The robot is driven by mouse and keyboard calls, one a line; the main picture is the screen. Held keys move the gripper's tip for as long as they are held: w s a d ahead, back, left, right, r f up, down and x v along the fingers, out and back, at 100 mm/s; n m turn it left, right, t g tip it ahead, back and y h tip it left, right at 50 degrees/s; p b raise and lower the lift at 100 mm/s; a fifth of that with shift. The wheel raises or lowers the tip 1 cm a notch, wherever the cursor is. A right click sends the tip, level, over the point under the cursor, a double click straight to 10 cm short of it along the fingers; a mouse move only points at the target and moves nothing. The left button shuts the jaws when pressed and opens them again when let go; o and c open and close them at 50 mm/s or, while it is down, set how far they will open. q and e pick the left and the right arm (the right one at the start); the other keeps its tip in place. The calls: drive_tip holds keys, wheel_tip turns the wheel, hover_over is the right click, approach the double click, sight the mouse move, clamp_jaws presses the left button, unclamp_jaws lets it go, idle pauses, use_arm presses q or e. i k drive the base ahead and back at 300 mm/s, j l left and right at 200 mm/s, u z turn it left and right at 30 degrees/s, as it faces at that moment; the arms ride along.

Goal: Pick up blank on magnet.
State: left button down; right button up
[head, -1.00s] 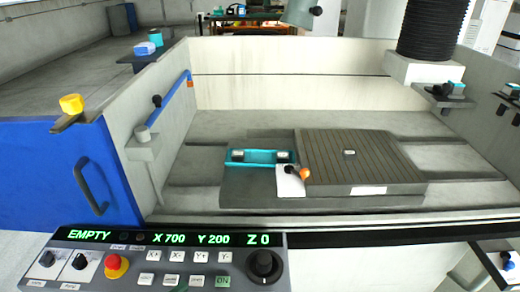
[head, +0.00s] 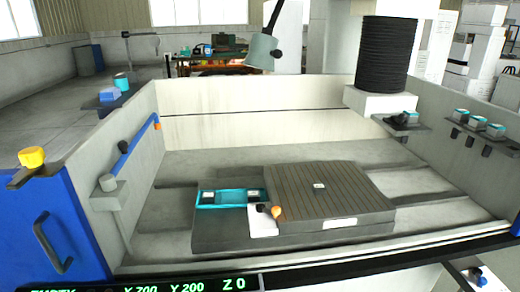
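The magnet (head: 345,190), a dark ribbed plate on a block, lies in the middle of the machine tank in the head view. A small light metal blank (head: 319,186) lies flat on top of it, near its middle. A white plate with an orange-tipped lever (head: 277,212) is at the magnet's front left corner. A teal tray (head: 232,199) with two small metallic pieces sits left of the magnet. Neither of my grippers is in view.
A lamp (head: 262,51) hangs behind the tank. A black bellows column (head: 386,54) is at the back right. Shelves with small teal-topped items (head: 478,122) are at right. A blue door (head: 50,222) is at left.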

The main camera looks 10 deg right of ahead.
sight(317, 188)
drive_tip(key=l+u, duration=0.2)
drive_tip(key=u, duration=0.15)
drive_tip(key=l+u, duration=0.25)
drive_tip(key=u, duration=0.15)
drive_tip(key=l+u, duration=0.2)
drive_tip(key=u, duration=0.15)
drive_tip(key=k+l+u, duration=0.15)
drive_tip(key=l, duration=0.15)
drive_tip(key=l+u, duration=0.15)
drive_tip(key=l, duration=0.15)
drive_tip(key=k+l+u, duration=0.15)
drive_tip(key=k+l, duration=0.1)
drive_tip(key=l, duration=0.2)
drive_tip(key=k+l, duration=0.15)
drive_tip(key=l, duration=0.2)
drive_tip(key=k+l+u, duration=0.1)
drive_tip(key=l, duration=0.2)
